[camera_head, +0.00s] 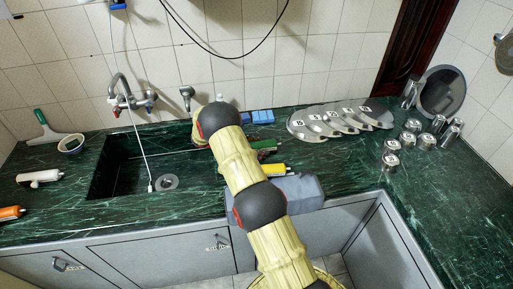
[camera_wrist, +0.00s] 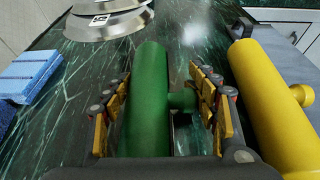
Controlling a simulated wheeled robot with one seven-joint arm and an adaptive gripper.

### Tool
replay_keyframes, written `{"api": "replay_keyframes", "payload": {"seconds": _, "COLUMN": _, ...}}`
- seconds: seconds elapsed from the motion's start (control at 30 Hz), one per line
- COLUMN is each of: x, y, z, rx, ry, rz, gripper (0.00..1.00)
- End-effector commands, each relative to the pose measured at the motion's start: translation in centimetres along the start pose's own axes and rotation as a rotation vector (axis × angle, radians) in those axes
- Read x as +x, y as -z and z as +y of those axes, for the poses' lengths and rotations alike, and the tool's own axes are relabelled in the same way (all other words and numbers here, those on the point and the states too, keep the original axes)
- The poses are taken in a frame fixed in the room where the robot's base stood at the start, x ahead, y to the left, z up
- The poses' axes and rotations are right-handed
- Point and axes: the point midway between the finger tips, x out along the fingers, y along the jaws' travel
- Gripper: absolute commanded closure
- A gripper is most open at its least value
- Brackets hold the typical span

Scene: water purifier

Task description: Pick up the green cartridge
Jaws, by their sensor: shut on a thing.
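The green cartridge (camera_wrist: 150,95) is a cylinder with a short side stub, lying between the fingers of my gripper (camera_wrist: 163,108) in the wrist view. The fingers are shut on it, one on each side, with the right finger beside the stub. In the head view part of the green cartridge (camera_head: 266,145) shows to the right of my arm, over the green marble counter (camera_head: 330,165). My arm hides most of the gripper there. I cannot tell whether the cartridge is clear of the counter.
A yellow cartridge (camera_wrist: 270,105) lies close on the right. Blue blocks (camera_wrist: 32,74) and metal lids (camera_wrist: 110,22) lie beyond. In the head view the sink (camera_head: 130,170) is at left, several steel canisters (camera_head: 391,160) at right. White (camera_head: 40,177) and orange (camera_head: 11,213) cartridges lie far left.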

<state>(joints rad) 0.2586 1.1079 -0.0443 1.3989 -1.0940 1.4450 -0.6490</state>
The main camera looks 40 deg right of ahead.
Motion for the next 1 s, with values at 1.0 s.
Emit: {"api": "replay_keyframes", "payload": {"seconds": 1.0, "x": -6.5, "y": -9.4, "z": -8.6, "rx": -0.002, "ry": -0.002, "rz": -0.001, "gripper": 0.76}}
